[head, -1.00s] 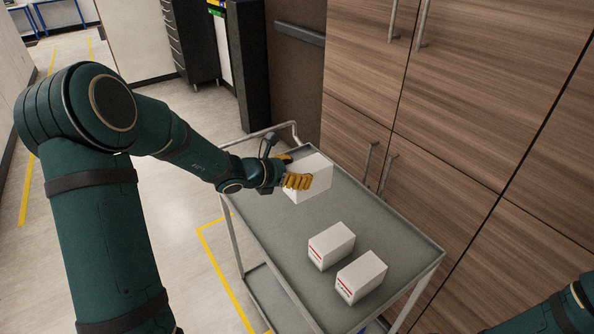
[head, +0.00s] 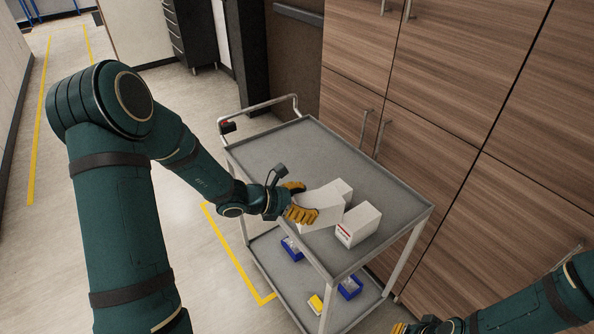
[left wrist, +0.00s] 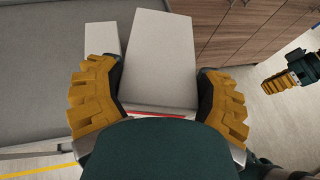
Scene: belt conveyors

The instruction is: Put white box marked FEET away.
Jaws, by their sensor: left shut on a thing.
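My left gripper (head: 304,201) is shut on a white box (head: 324,207), with orange fingers on both sides. The box's marking cannot be read; in the left wrist view the held box (left wrist: 161,62) shows a red line at its near edge. A second white box (head: 342,188) is partly hidden behind it. A third white box (head: 358,224) with red print stands to the right on the cart top. Whether the held box touches the cart top cannot be told. My right gripper (head: 402,328) is cut off at the bottom edge, and its finger state is unclear.
The grey cart (head: 270,148) has a raised rim and a clear far part on its top. Its lower shelf holds blue bins (head: 349,288) and a yellow item (head: 316,303). Wooden cabinets (head: 450,120) stand close along the right. Floor at left is open.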

